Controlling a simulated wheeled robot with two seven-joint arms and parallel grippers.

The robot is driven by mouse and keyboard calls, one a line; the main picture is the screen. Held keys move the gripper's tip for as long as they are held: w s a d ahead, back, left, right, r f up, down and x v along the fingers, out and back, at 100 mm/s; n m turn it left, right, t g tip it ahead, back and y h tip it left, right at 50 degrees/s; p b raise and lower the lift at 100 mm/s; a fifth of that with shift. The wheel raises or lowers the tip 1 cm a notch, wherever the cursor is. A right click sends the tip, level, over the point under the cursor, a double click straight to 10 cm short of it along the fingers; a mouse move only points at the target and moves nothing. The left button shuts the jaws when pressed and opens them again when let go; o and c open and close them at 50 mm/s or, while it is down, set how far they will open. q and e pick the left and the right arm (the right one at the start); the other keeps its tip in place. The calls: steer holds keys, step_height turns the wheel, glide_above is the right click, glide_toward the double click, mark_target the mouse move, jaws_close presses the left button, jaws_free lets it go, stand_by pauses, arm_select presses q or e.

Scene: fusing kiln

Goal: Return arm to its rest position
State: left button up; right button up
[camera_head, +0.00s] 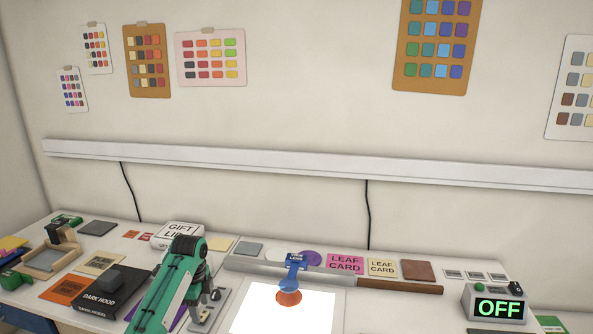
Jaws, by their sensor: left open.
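My left arm, green and dark grey, rises from the bottom edge over the left half of the bench. It bends at a dark joint, and my left gripper (207,297) hangs below it. The gripper is open, and I see nothing between its fingers. It is over or just in front of a light grey plate (222,298), to the left of the lit white panel (262,317). My right gripper is out of the picture.
A blue piece (293,270) and an orange round piece (288,297) are at the white panel's back edge. A box reading OFF (498,305) stands at the right. Cards (345,263) line the back. A dark box (112,290) and wooden frame (50,259) lie left.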

arm_select(q)
steer(key=s+d+f+n+t, duration=0.1)
steer(key=s+d+f+n, duration=0.1)
steer(key=s+f, duration=0.4)
steer(key=s+d+f+n, duration=0.1)
steer(key=s+f+n, duration=0.2)
steer(key=s, duration=0.6)
steer(key=s+d+f+n+t, duration=0.1)
steer(key=s+d+f+n, duration=0.1)
steer(key=s+f, duration=0.4)
steer(key=s+r+n, duration=0.3)
steer(key=s, duration=0.6)
steer(key=s+a+r+n+t, duration=0.15)
steer(key=s+n, duration=0.25)
steer(key=s, duration=0.4)
steer(key=s+r+n, duration=0.3)
steer(key=s, duration=0.6)
step_height(320, 180, down, 31)
steer(key=g, duration=0.2)
steer(key=s+a+f, duration=0.3)
steer(key=s+f, duration=1.6)
steer(key=shift+s+f+m+g, duration=0.15)
steer(key=shift+s+m+g, duration=0.15)
steer(key=shift+m+g, duration=0.1)
